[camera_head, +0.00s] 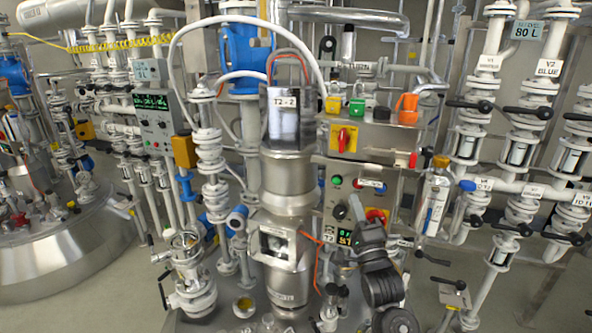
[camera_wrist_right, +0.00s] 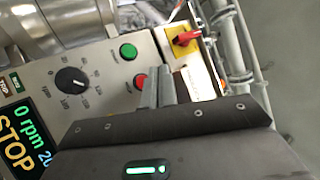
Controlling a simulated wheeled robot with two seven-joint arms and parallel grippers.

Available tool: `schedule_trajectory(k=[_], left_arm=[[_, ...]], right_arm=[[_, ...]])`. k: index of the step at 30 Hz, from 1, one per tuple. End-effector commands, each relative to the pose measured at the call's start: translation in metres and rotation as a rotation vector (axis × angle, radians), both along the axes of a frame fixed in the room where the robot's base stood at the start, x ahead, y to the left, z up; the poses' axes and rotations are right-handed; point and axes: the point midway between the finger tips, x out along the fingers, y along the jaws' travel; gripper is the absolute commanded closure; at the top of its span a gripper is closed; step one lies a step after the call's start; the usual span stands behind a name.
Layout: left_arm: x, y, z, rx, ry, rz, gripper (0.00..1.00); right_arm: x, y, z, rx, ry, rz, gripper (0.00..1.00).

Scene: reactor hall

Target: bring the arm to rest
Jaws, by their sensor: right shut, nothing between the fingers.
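My right arm comes up from the bottom in the head view, with its gripper (camera_head: 356,208) in front of the lower control panel (camera_head: 327,202). In the right wrist view the gripper's two grey fingers (camera_wrist_right: 158,88) are together with nothing between them. They overlap the panel near a red button (camera_wrist_right: 140,82); I cannot tell whether they touch it. A green button (camera_wrist_right: 128,51) and a black knob (camera_wrist_right: 70,80) are beside them. The display (camera_wrist_right: 28,130) reads 0 rpm and STOP. My left gripper is not in view.
A red-and-yellow switch (camera_wrist_right: 184,38) is close to the fingers. The steel vessel labelled T2-2 (camera_head: 285,180) stands left of the panel. Pipes and valves with black handles (camera_head: 545,232) crowd the right. Some bare floor (camera_head: 80,290) shows at lower left.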

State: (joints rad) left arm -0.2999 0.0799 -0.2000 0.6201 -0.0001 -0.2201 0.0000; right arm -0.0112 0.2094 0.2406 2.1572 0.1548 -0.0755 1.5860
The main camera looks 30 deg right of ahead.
Motion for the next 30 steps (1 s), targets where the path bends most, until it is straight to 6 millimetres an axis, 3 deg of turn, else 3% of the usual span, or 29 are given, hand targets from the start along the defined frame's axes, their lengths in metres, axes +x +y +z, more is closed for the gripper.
schedule_trajectory(k=[5, 8, 11, 14, 18, 21, 24, 30], left_arm=[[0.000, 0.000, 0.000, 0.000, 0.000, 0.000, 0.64], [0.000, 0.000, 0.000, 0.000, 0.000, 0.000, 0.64], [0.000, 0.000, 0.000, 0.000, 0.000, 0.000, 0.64], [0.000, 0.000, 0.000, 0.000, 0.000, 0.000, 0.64], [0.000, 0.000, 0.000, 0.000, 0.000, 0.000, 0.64], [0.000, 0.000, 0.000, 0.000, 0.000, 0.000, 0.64], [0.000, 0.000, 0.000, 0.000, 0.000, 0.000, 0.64], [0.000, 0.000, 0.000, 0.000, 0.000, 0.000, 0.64]], right_arm=[[0.000, 0.001, -0.001, -0.002, 0.007, -0.001, 1.00], [0.002, 0.008, -0.018, -0.031, 0.088, -0.015, 1.00], [0.002, 0.026, -0.059, -0.121, 0.293, -0.040, 1.00], [-0.010, 0.055, -0.122, -0.289, 0.595, -0.039, 1.00], [-0.058, 0.102, -0.212, -0.611, 1.020, 0.059, 1.00], [-0.101, 0.129, -0.257, -0.830, 1.238, 0.179, 1.00], [-0.140, 0.148, -0.286, -1.009, 1.381, 0.304, 1.00], [-0.209, 0.175, -0.318, -1.288, 1.547, 0.552, 1.00]])
